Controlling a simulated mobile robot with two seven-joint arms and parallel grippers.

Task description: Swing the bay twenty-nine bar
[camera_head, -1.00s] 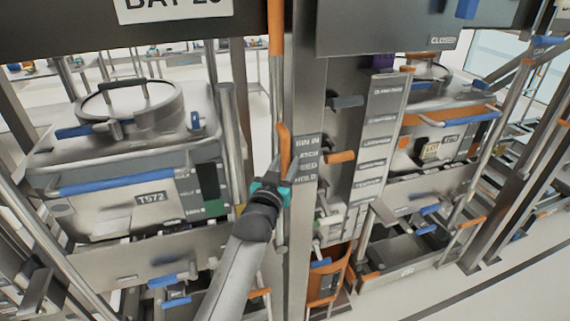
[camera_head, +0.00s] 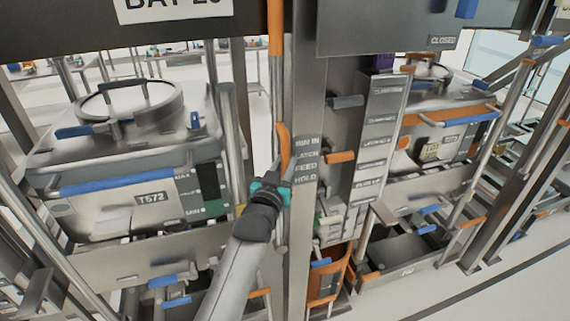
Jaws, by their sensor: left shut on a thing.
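The bay sign (camera_head: 172,8) hangs at the top left; its number is partly cut off by the frame edge. Below it a long upright bar with an orange sleeve (camera_head: 275,28) runs down beside the grey post, and an orange handle piece (camera_head: 284,146) sits on it at mid height. The fingertips are small and partly hard to make out. My right gripper is not in view.
A steel bin marked T572 (camera_head: 100,215) with blue handles stands left of the post. Another bin (camera_head: 440,140) with an orange bar stands right. An orange bucket (camera_head: 330,282) sits low behind the post. Open floor (camera_head: 500,295) lies at the lower right.

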